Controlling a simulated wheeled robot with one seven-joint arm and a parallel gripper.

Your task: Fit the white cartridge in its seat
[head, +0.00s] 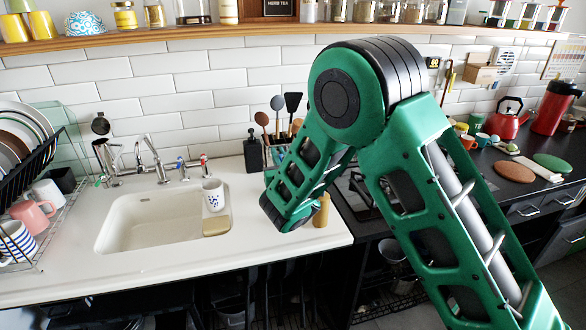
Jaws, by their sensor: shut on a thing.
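My green arm fills the middle and right of the head view, bent at a large round elbow. Its forearm reaches down and away over the counter near the hob. My gripper is hidden behind the forearm, so neither its fingers nor anything in them shows. I cannot make out the white cartridge or its seat anywhere in this view.
A white sink (140,235) with taps (150,158) lies left of the arm. A spotted white cup (212,195) stands at its right edge. A dark soap bottle (254,152) is behind. The gas hob (358,192) is partly covered by my arm. A dish rack (40,165) stands left.

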